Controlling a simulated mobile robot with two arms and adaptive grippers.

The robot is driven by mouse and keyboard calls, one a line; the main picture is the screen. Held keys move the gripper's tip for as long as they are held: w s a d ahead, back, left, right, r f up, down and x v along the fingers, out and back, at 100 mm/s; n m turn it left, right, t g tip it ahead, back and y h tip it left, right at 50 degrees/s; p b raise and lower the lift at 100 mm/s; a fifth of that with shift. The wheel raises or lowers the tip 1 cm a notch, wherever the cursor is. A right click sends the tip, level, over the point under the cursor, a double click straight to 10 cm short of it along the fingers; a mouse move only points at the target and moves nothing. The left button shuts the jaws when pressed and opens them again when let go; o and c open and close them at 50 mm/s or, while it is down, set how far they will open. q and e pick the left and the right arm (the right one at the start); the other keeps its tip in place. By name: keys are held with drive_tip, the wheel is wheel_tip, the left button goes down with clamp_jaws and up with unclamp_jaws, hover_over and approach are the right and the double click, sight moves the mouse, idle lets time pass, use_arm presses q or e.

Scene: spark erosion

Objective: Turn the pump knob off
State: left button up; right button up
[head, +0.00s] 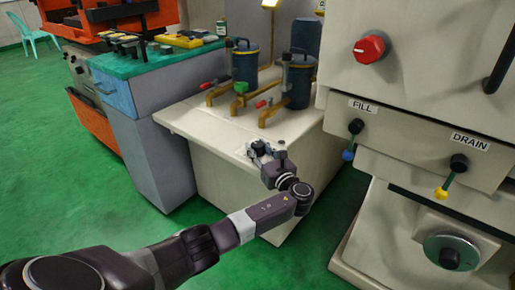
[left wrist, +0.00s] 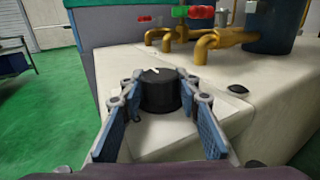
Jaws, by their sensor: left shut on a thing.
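The pump knob (left wrist: 160,92) is a short black round knob with a white pointer mark on top. It stands on a sloped face at the edge of the pale pump cabinet (left wrist: 100,64). My left gripper (left wrist: 160,82) has its two fingers on either side of the knob and is shut on it. In the head view my left gripper (head: 259,153) is at the front edge of the cabinet top (head: 203,119), and the knob is mostly hidden by the fingers. My right gripper is in neither view.
Two dark blue canisters (head: 300,82) with brass pipes (head: 221,93) stand on the cabinet behind the gripper. At right is a large machine with a red knob (head: 370,47) and FILL and DRAIN levers (head: 458,163). A blue-grey cabinet (head: 150,150) stands at left. Green floor is open in front.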

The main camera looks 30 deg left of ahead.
use_arm(q)
drive_tip(key=o, duration=1.2)
drive_tip(key=shift+c, duration=0.2)
drive_tip(key=shift+o, duration=0.2)
drive_tip(key=v, duration=1.2)
drive_tip(key=shift+f, duration=0.1)
